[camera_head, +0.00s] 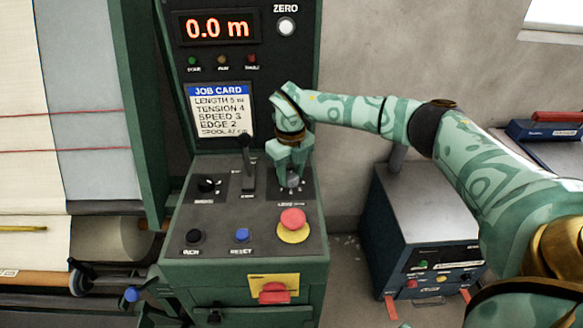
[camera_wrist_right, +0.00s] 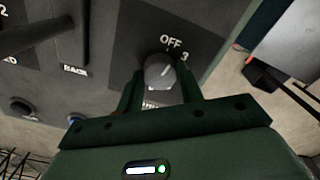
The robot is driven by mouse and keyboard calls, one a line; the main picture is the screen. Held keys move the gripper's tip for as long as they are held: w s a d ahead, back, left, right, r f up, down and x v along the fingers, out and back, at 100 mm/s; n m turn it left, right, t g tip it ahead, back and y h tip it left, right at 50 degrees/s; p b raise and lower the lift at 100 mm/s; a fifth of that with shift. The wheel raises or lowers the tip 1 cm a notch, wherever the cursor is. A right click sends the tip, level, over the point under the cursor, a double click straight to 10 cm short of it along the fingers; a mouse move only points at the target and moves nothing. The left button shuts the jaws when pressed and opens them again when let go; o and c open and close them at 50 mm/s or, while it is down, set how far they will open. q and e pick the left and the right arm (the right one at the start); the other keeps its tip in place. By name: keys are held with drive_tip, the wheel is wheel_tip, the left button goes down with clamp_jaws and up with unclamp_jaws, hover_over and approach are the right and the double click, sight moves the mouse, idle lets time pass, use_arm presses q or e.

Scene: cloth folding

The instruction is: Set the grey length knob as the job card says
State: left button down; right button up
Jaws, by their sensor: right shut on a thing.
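The grey length knob (camera_head: 292,180) sits on the sloped panel of the green control console. My right gripper (camera_head: 291,170) is shut on it from above. In the right wrist view the knob (camera_wrist_right: 158,74) is between my two fingers (camera_wrist_right: 159,88); its white pointer line tilts up and right, between OFF and 3, nearer the 3. Other marks on its dial are hidden. The job card (camera_head: 220,112) on the upright panel reads LENGTH 5 m, TENSION 4, SPEED 3, EDGE 2; its last line is blurred. My left gripper is not in view.
A black lever (camera_head: 247,165) and a black knob (camera_head: 206,185) stand left of my gripper. A red stop button (camera_head: 293,218) and blue reset button (camera_head: 241,235) are in front. A grey-topped box (camera_head: 425,210) stands right of the console; cloth (camera_head: 92,100) hangs left.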

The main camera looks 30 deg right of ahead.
drive_tip(key=m+p, duration=0.2)
drive_tip(key=shift+r+m+p, duration=0.3)
drive_tip(key=shift+m, duration=0.1)
drive_tip(key=m+p, duration=0.3)
drive_tip(key=shift+m, duration=0.3)
drive_tip(key=m+p, duration=0.2)
drive_tip(key=m, duration=0.1)
drive_tip(key=shift+m+p, duration=0.3)
drive_tip(key=m+p, duration=0.2)
drive_tip(key=m, duration=0.1)
drive_tip(key=shift+m, duration=0.3)
drive_tip(key=m+p, duration=0.3)
drive_tip(key=m, duration=0.2)
drive_tip(key=shift+f+p, duration=0.1)
drive_tip(key=shift+p, duration=0.25)
drive_tip(key=m+p, duration=0.1)
drive_tip(key=m, duration=0.2)
drive_tip(key=shift+m, duration=0.3)
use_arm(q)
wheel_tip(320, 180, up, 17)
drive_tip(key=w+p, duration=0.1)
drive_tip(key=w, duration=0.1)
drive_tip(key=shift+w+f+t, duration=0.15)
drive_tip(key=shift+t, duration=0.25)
use_arm(e)
drive_tip(key=shift+f+m, duration=0.1)
drive_tip(key=shift+m, duration=1)
